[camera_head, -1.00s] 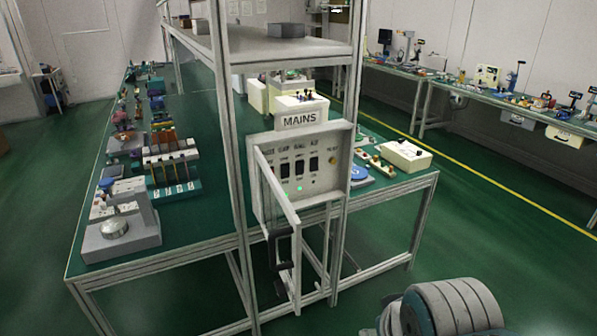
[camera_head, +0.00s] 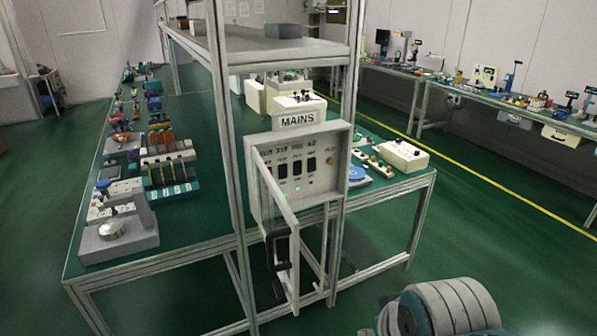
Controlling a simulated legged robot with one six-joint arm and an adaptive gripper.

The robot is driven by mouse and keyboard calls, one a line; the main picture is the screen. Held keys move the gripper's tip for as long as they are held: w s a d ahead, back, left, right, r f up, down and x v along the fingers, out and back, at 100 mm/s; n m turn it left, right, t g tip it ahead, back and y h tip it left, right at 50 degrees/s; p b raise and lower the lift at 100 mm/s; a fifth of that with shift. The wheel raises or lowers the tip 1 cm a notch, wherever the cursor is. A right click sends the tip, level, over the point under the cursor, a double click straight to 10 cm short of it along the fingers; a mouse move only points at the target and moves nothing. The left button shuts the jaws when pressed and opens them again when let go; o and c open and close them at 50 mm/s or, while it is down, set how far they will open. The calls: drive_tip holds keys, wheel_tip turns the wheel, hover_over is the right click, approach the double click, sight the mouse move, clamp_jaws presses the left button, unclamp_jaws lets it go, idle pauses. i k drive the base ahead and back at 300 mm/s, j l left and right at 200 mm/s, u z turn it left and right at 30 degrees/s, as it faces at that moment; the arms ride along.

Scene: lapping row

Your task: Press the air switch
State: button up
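A pale switch box (camera_head: 337,150) headed by a MAINS sign (camera_head: 298,119) is fixed to the frame at the bench's near end. Its front frame door (camera_head: 283,222) is swung open towards me, with a dark handle (camera_head: 277,251). Black rocker switches show in a row, and the door edge covers the left of the panel. The rightmost visible rocker (camera_head: 312,165) sits under a short label that seems to read AIR, but it is blurred. A green light (camera_head: 297,189) glows below the rockers. My gripper is not in view; a grey ribbed part of my arm shows at lower right, apart from the box.
The green-topped bench (camera_head: 207,207) holds several devices, including a grey unit with a round metal disc (camera_head: 111,229) at its near left. A shelf (camera_head: 258,44) overhangs the box. Upright posts flank the box. The green floor right of the bench is clear.

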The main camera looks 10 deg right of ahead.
sight(312, 165)
drive_tip(key=i+j+z, duration=0.1)
drive_tip(key=i, duration=0.9)
